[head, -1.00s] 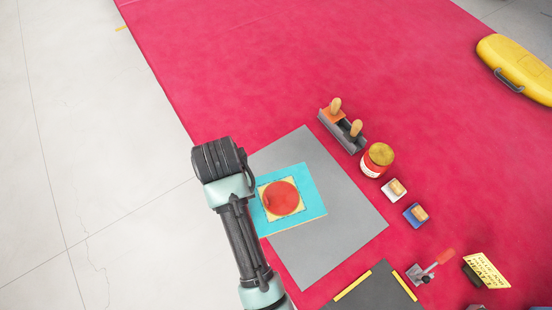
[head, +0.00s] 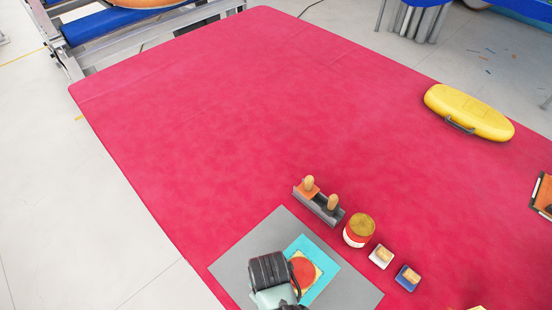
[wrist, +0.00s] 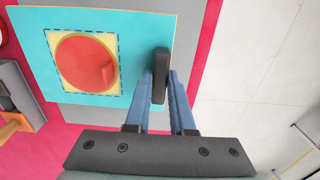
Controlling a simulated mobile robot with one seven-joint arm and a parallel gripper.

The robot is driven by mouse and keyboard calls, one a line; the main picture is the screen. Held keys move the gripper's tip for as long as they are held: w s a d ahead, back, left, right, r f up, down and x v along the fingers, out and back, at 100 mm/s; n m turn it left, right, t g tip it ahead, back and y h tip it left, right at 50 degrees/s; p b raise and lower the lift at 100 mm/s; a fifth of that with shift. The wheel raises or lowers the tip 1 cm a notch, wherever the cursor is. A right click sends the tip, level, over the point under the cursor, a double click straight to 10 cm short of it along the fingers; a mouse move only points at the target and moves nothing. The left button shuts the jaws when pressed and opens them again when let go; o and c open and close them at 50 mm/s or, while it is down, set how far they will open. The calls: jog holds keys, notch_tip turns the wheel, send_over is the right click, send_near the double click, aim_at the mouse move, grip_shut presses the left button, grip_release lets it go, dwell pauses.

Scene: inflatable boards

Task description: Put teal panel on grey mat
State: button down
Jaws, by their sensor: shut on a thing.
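The teal panel (head: 325,262) has a yellow square and a red disc at its middle. In the head view it shows over the grey mat (head: 235,262), partly hidden behind my arm. In the wrist view the panel (wrist: 110,25) fills the upper left, with some grey mat (wrist: 192,45) beyond its right edge. My gripper (wrist: 160,80) is shut on a dark upright grip at the panel's right edge. I cannot tell whether the panel touches the mat or hangs just above it.
A two-handled tool (head: 318,205), a red can (head: 359,231), a white block (head: 381,256) and a blue block (head: 407,278) stand in a row right of the mat. A yellow case (head: 468,112) lies far right.

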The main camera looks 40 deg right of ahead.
jog(key=shift+f, duration=2.7)
jog(key=shift+f, duration=0.1)
jog(key=c, duration=0.8)
grip_release()
jog(key=shift+o, duration=0.2)
notch_tip(320, 180, up, 12)
jog(key=shift+r, duration=0.1)
